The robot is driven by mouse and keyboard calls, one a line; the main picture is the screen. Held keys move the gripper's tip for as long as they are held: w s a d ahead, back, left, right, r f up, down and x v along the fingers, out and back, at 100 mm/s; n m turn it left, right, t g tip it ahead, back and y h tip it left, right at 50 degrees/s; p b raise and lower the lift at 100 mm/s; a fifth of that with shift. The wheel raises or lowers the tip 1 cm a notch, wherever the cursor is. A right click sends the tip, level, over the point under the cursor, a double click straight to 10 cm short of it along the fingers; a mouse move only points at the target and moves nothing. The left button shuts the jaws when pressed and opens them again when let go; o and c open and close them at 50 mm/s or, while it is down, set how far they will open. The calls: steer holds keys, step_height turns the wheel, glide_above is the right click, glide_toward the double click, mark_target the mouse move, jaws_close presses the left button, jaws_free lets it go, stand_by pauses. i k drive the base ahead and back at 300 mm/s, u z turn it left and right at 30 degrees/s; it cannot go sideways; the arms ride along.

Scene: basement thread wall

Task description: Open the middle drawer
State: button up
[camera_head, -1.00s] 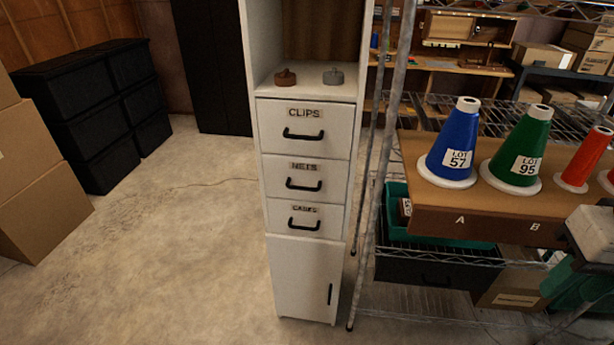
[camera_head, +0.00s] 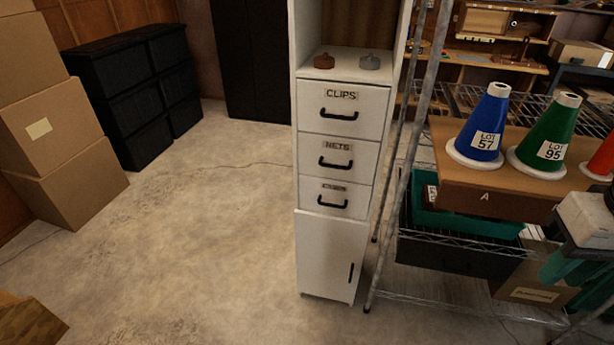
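A tall, narrow white cabinet (camera_head: 330,245) stands upright near the middle of the view, with three drawers above a door. The middle drawer (camera_head: 355,172), labelled NETS, has a black bar handle (camera_head: 336,163) and is shut flush with the front. The top drawer (camera_head: 343,122), labelled CLIPS, is shut above it. The bottom drawer (camera_head: 355,210) has a label too small to read now and is also shut. I do not make out my gripper in the view; nothing touches the drawer handles.
A wire shelf with a metal post (camera_head: 405,180) stands close to the cabinet's right side. It bears a brown board (camera_head: 450,190) with blue (camera_head: 488,118) and green cones (camera_head: 540,150). Cardboard boxes (camera_head: 80,195) and black bins (camera_head: 140,135) stand left. The floor (camera_head: 210,240) between is clear.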

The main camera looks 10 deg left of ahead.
mark_target(336, 157)
steer(key=u, duration=0.3)
steer(key=k, duration=0.4)
steer(key=u, duration=0.8)
steer(key=i, duration=0.7)
steer(key=z, duration=0.75)
steer(key=i, duration=0.4)
steer(key=z, duration=0.5)
